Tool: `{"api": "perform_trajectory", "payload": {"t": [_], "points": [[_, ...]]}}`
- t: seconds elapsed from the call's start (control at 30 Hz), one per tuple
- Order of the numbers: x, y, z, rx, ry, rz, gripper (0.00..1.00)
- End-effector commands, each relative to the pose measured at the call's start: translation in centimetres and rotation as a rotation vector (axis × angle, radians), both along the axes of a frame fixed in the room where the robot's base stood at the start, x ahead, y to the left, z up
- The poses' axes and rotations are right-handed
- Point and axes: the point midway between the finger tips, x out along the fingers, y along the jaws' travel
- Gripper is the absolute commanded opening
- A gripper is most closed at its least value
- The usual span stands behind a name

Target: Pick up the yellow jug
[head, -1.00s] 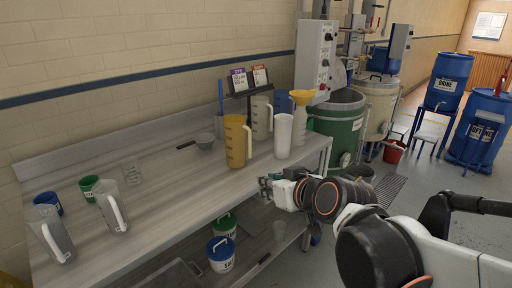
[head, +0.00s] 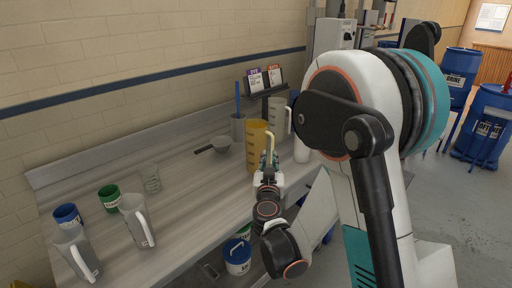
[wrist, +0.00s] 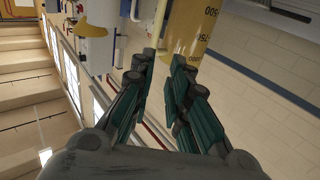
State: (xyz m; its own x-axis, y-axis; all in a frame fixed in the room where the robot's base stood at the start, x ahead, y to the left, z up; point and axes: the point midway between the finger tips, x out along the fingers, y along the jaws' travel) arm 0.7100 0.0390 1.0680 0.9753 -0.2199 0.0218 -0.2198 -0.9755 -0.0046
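The yellow jug (head: 254,143) stands upright on the metal bench, with its handle turned toward my gripper. My gripper (head: 268,162) is in front of the handle at about the jug's mid-height and hides part of the jug. In the wrist view my gripper (wrist: 163,57) has its two fingers apart with a gap between the tips. The yellow jug (wrist: 192,32) fills the top of that view, and its pale yellow handle runs down toward the gap. I cannot tell whether a finger touches the handle.
A clear jug (head: 279,118) stands behind the yellow one, and a white jug (head: 301,150) is right of it, partly hidden by my arm. A scoop (head: 220,144) lies to the left. Cups and clear jugs stand at the bench's left end. The middle of the bench (head: 185,185) is free.

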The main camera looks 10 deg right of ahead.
Motion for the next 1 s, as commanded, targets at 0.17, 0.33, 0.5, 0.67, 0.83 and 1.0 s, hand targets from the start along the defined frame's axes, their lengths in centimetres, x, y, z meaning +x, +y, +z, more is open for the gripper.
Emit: {"api": "perform_trajectory", "payload": {"t": [0.17,0.33,0.5,0.67,0.83,1.0], "points": [[0.3,-0.7,-1.8,0.001,0.022,-0.041,0.16],[2.6,-1.4,-2.0,0.0,0.024,-0.045,0.16],[5.7,-2.2,-2.0,0.0,0.023,-0.044,0.16],[7.7,-2.7,-1.9,0.001,0.023,-0.043,0.16],[8.6,-2.9,-1.8,0.001,0.023,-0.042,0.16],[10.7,-3.4,-1.7,0.001,0.023,-0.043,0.16]]}}
